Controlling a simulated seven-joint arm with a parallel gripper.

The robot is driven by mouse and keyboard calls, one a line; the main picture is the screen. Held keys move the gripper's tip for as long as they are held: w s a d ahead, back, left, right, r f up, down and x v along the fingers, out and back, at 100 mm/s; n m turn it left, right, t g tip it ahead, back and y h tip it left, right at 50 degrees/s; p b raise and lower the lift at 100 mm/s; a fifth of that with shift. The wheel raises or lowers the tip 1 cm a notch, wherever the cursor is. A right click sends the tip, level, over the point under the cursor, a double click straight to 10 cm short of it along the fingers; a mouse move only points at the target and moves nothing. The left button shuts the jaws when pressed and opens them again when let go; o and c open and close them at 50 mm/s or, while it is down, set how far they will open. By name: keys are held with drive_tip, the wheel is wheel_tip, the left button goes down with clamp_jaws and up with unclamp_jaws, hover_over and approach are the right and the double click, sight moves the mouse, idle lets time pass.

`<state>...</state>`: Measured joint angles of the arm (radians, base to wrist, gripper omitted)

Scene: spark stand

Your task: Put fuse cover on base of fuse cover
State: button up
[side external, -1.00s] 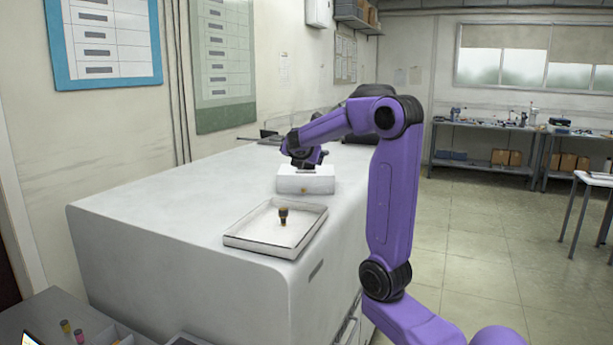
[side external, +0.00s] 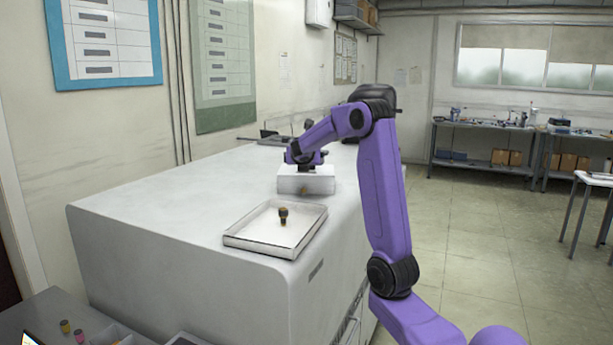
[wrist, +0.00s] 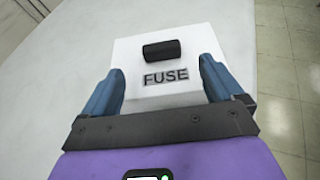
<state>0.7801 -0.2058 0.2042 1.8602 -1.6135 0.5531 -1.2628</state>
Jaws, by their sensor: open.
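A white box (side external: 305,181) stands on the far part of the big white bench top. In the wrist view, the box (wrist: 130,50) carries a FUSE label (wrist: 166,78) and a short black cylinder (wrist: 162,49) lying on its side. I cannot tell whether this cylinder is the cover or its base. My gripper (wrist: 161,66) is open, its blue fingers apart with nothing gripped between them, and the cylinder lies slightly beyond their tips. In the side view my gripper (side external: 307,168) is over the box. A small dark and tan upright piece (side external: 283,216) stands in a shallow white tray (side external: 247,243).
The white bench top (side external: 165,205) is clear left of the tray and box. A wall lies behind it. A lower dark surface with small coloured cylinders (side external: 66,327) is at the bottom left. Workbenches (side external: 485,128) stand far off at the right.

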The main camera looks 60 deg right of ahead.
drive_tip(key=shift+x, duration=3.65)
drive_tip(key=shift+r, duration=0.1)
drive_tip(key=c, duration=1.3)
drive_tip(key=shift+r, duration=0.1)
